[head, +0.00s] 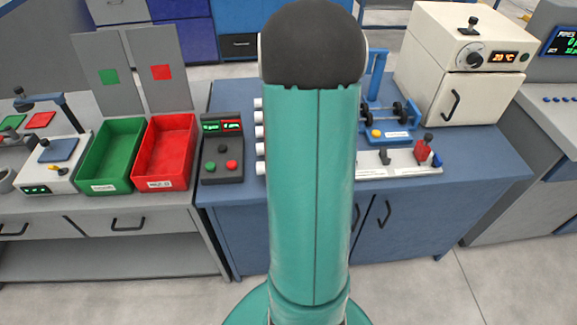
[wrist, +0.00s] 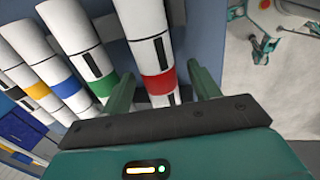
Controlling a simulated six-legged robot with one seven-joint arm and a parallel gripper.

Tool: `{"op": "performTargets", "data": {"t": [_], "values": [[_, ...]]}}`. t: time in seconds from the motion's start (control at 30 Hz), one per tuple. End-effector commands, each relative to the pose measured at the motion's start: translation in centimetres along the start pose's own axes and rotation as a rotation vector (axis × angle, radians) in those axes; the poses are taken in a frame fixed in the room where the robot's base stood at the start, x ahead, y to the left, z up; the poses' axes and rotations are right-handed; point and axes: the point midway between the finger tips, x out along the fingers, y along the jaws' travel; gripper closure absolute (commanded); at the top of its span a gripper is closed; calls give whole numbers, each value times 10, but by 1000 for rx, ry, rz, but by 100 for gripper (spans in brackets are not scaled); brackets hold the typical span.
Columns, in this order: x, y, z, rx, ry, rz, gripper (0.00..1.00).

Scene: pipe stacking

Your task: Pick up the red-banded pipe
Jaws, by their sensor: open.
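The red-banded pipe (wrist: 150,52) is white with a red band (wrist: 158,84) and a dark slot mark. It shows in the wrist view, running from the top edge down between the two fingers of my gripper (wrist: 161,72). The gripper is open, with one finger to each side of the pipe in the picture. I cannot tell how deep the fingers reach around it. Its lower end is hidden behind the gripper body. In the head view my arm hides the gripper and most of the pipes; only white pipe ends (head: 259,133) show left of the arm.
In the wrist view, a green-banded pipe (wrist: 85,50), a blue-banded pipe (wrist: 50,67) and a yellow-banded pipe (wrist: 22,72) lie left of it; the green one is close to the left finger. The head view shows a button box (head: 222,150), red bin (head: 165,150) and white oven (head: 455,75).

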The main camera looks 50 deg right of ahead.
Motion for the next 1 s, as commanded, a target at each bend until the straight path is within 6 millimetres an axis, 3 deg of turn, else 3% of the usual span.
{"op": "performTargets", "data": {"t": [0.2,0.4,0.47,0.77,1.0], "values": [[0,0,0,0,0,1,41],[0,0,0,0,0,1,80],[0,0,0,0,0,1,89],[-2,1,0,0,0,2,89],[-22,6,0,0,-1,5,89]]}}
